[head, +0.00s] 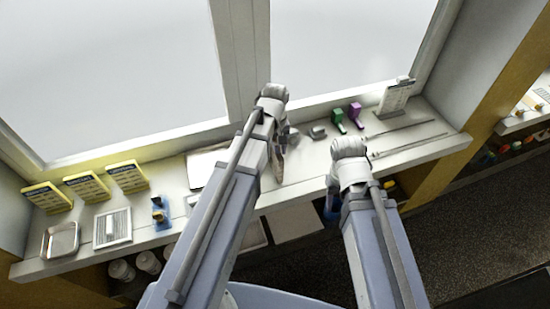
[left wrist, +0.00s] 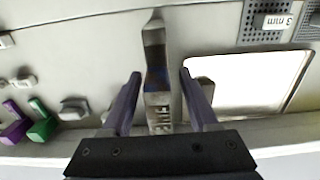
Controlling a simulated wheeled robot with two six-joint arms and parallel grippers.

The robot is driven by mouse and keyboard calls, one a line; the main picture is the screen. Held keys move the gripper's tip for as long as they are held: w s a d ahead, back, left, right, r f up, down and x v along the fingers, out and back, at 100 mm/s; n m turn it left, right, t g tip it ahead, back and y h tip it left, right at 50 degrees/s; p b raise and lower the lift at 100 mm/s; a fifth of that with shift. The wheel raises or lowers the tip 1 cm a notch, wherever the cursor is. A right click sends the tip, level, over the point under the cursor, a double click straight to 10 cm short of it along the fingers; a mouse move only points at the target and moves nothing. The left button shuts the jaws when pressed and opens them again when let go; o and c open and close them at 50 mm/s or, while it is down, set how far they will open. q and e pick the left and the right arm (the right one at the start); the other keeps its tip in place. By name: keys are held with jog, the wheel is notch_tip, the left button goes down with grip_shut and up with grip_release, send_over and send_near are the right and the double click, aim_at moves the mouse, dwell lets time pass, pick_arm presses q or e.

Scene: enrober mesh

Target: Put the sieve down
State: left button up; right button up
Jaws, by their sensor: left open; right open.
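A narrow grey piece with a blue band, lettered what looks like "FINE" (left wrist: 158,108), lies between my left fingers in the left wrist view; I cannot tell whether it is the sieve's handle. My left gripper (left wrist: 160,74) is open, one finger on each side of it, with a gap visible. In the head view my left gripper (head: 280,157) is at the middle of the sill, mostly hidden by its arm. My right gripper (head: 332,200) hangs by the front edge, partly hidden by its wrist. Dark mesh panels (left wrist: 268,24), one marked 3, show in the left wrist view.
The pale sill (head: 400,150) runs below a window. A white-topped tray (head: 203,165) is left of my left gripper. Green (head: 338,120) and purple (head: 355,114) tools and thin rods lie right.

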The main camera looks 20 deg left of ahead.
pick_arm(q)
jog(key=shift+c, duration=0.2)
grip_shut()
dwell(0.4)
